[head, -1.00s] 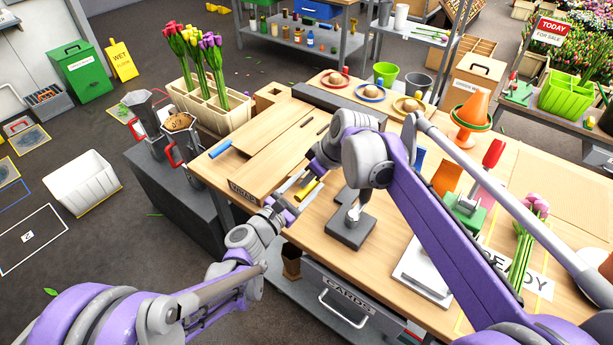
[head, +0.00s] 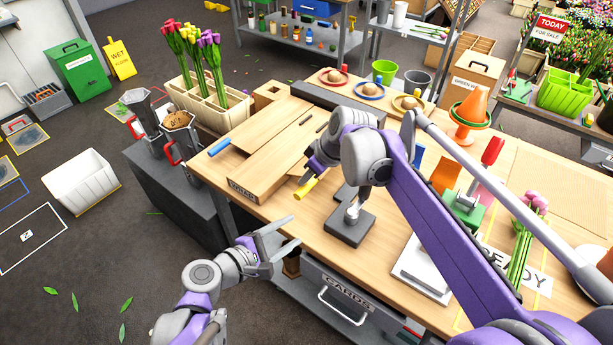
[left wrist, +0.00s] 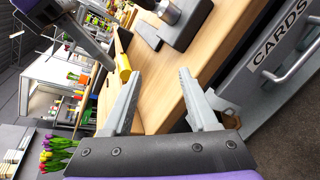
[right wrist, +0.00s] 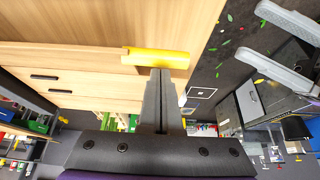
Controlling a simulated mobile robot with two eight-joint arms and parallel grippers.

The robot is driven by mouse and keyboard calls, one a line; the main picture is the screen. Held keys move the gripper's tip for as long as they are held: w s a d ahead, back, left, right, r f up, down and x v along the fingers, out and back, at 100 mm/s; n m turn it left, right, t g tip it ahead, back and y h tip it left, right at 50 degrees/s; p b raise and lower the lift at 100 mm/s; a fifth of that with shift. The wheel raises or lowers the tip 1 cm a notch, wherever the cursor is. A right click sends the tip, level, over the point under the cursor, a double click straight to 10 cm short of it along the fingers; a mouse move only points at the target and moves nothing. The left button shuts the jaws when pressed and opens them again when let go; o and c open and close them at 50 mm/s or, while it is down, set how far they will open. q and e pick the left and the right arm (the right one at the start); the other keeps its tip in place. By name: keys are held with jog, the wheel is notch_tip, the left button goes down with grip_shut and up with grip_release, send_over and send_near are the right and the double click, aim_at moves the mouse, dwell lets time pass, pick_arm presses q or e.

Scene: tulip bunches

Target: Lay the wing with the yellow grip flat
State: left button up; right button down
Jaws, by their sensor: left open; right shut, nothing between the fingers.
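The yellow grip (head: 305,190) is at the near edge of the wooden folding board (head: 262,160), and it also shows in the left wrist view (left wrist: 124,68). In the right wrist view the grip (right wrist: 160,57) lies across the tips of my right gripper (right wrist: 160,75), which is shut with nothing between its fingers. I cannot tell if they touch. My right arm hides part of the wing, and I cannot tell whether it is flat. My left gripper (head: 280,238) is open and empty, in front of the table edge, apart from the grip. A blue grip (head: 220,147) is at the board's left.
A dark stand (head: 350,230) is on the table right of the grip. The cards drawer (head: 335,285) is below the table edge near my left gripper.

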jog(key=shift+s+d+f, duration=0.1)
jog(key=shift+d+f, duration=0.1)
jog(key=shift+f, duration=0.15)
jog(key=f+y+b, duration=0.1)
jog(key=d+f+t+y, duration=0.1)
jog(key=s+f+t+y+b, duration=0.1)
jog(key=shift+s+d+f+b, duration=0.1)
jog(key=shift+d+f+b, duration=0.15)
jog(key=shift+d+b, duration=0.1)
jog(key=shift+s+d+f, duration=0.1)
jog(key=shift+f, duration=0.55)
jog(key=shift+s+f, duration=0.1)
pick_arm(q)
jog(key=s+a+f+m+g+y, duration=0.3)
jog(key=s+a+f+m+y, duration=0.1)
jog(key=s+m, duration=0.4)
jog(key=s+a+f+m+g+y, duration=0.2)
jog(key=s+a+f+m+y, duration=0.3)
jog(key=s+a+m, duration=0.4)
jog(key=shift+s+g+y, duration=0.15)
jog(key=shift+g+y, duration=0.25)
